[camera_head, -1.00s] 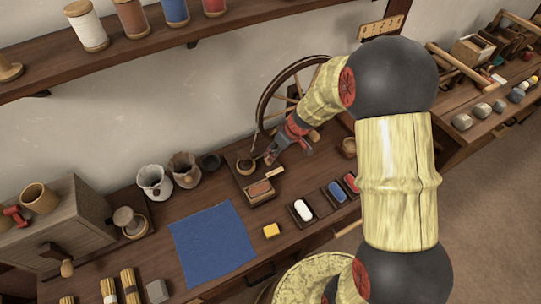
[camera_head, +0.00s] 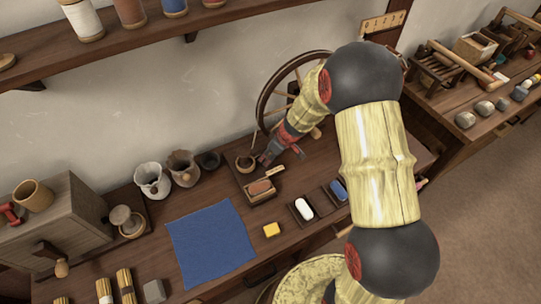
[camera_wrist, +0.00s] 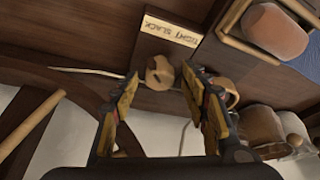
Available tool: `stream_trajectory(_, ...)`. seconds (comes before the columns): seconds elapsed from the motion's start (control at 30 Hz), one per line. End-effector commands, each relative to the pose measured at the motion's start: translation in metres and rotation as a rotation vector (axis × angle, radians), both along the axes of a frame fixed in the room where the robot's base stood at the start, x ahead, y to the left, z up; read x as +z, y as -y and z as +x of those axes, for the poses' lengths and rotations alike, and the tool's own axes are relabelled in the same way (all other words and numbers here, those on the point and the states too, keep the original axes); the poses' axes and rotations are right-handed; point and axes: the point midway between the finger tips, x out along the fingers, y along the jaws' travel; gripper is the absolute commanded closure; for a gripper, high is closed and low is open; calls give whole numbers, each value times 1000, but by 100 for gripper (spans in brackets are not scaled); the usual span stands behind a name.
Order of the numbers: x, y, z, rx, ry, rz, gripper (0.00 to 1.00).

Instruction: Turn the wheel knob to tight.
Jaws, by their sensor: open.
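The wheel knob (camera_wrist: 161,73) is a small pale wooden knob in the wrist view. It sits beside a plate lettered TIGHT and SLACK (camera_wrist: 172,30); the plate shows in the head view (camera_head: 275,171) too. My gripper (camera_wrist: 160,76) is open, its two fingers on either side of the knob in the picture. I cannot tell whether they touch it. In the head view my gripper (camera_head: 280,158) is low over the bench, just behind the plate, and hides the knob. The knob's setting cannot be read.
A spoked wheel (camera_head: 263,97) stands behind my gripper; its rim shows close by in the wrist view (camera_wrist: 38,104). A tray with a reddish block (camera_head: 260,186) lies in front. A blue cloth (camera_head: 210,245) covers the bench further left.

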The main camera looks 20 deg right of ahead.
Motion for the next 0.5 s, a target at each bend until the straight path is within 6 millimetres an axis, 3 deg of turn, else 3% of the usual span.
stream_trajectory(0.13, 0, 0, 0, 0, 0, 0, 55)
stream_trajectory(0.5, 1, 0, 0, 0, 0, 0, 76)
